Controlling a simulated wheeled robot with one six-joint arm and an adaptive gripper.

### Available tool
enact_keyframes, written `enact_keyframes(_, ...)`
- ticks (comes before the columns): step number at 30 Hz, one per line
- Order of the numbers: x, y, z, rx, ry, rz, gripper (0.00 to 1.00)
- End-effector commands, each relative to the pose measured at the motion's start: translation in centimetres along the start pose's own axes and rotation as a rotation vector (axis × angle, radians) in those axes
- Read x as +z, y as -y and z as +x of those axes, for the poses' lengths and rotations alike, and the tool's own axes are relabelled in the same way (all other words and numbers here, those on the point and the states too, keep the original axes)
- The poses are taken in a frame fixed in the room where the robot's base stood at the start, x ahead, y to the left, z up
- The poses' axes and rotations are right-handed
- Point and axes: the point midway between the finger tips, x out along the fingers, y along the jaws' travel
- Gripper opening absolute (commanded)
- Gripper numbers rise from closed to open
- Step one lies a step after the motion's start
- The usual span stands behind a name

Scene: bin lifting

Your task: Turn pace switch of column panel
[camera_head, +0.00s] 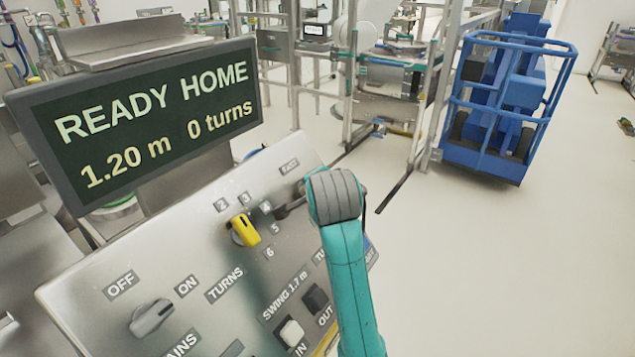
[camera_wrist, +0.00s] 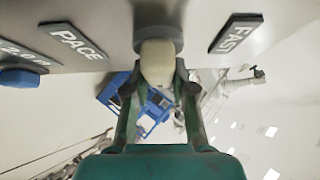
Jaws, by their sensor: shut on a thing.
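The column panel (camera_head: 190,265) is a tilted metal plate with labelled switches. In the wrist view the pace switch (camera_wrist: 157,60) is a pale cream knob on a grey round base, between the PACE label (camera_wrist: 77,41) and the FAST label (camera_wrist: 236,33). My gripper (camera_wrist: 158,84) is shut on this knob, one finger on each side. My teal and grey wrist hides the switch there.
A yellow turns knob (camera_head: 244,230) sits just left of my gripper. A grey mains knob (camera_head: 152,318) and two push buttons (camera_head: 291,332) are lower. The display (camera_head: 140,125) reads READY HOME, 1.20 m, 0 turns.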

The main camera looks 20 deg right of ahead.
Motion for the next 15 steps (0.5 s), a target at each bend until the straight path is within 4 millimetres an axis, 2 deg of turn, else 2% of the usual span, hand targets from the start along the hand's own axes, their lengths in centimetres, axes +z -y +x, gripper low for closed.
enact_keyframes(1, 0.07, -0.10, 0.06, 0.003, 0.002, 0.000, 0.00)
enact_keyframes(2, 0.08, -0.11, 0.06, 0.003, 0.002, 0.000, 0.32)
enact_keyframes(4, 0.07, -0.10, 0.06, 0.002, 0.002, 0.000, 0.50)
enact_keyframes(15, 0.03, 0.00, -0.27, -0.001, 0.001, 0.000, 0.50)
